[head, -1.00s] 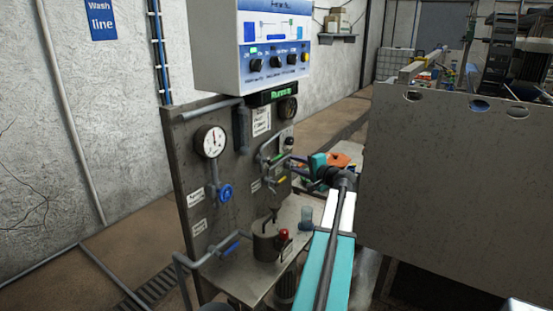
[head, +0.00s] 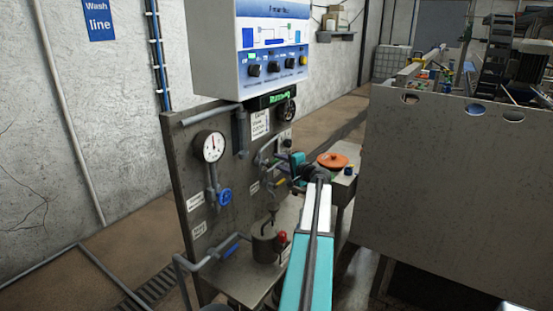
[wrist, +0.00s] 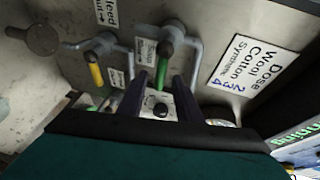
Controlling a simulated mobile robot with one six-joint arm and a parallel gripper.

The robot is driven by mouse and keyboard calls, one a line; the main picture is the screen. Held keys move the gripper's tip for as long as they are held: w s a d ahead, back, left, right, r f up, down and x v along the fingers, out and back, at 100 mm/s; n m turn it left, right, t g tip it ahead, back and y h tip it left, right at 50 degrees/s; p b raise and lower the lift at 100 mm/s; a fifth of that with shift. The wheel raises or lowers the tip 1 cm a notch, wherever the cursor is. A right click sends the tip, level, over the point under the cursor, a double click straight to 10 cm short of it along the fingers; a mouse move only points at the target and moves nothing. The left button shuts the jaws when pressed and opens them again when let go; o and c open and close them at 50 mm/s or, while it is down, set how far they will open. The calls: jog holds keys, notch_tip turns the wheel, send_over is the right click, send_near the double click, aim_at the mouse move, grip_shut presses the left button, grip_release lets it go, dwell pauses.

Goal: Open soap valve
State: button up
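In the wrist view a valve with a green handle (wrist: 163,72) sits on a bent grey pipe, beside a small label that I cannot read for sure. A similar valve with a yellow handle (wrist: 95,72) is to its left, and shows in the head view (head: 279,183). My gripper (wrist: 161,78) is open, its two dark fingers apart on either side of the green handle in the picture. I cannot tell whether they touch it. In the head view my gripper (head: 292,168) is at the panel's right side, hiding part of the valves.
A sign with dose words (wrist: 248,68) is right of the green valve. A black knob on a pale plate (wrist: 163,106) shows between the fingers. A large grey tank (head: 450,170) stands right.

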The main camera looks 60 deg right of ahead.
aim_at(276, 160)
jog(key=shift+p+x, duration=0.5)
jog(key=shift+x, duration=1.4)
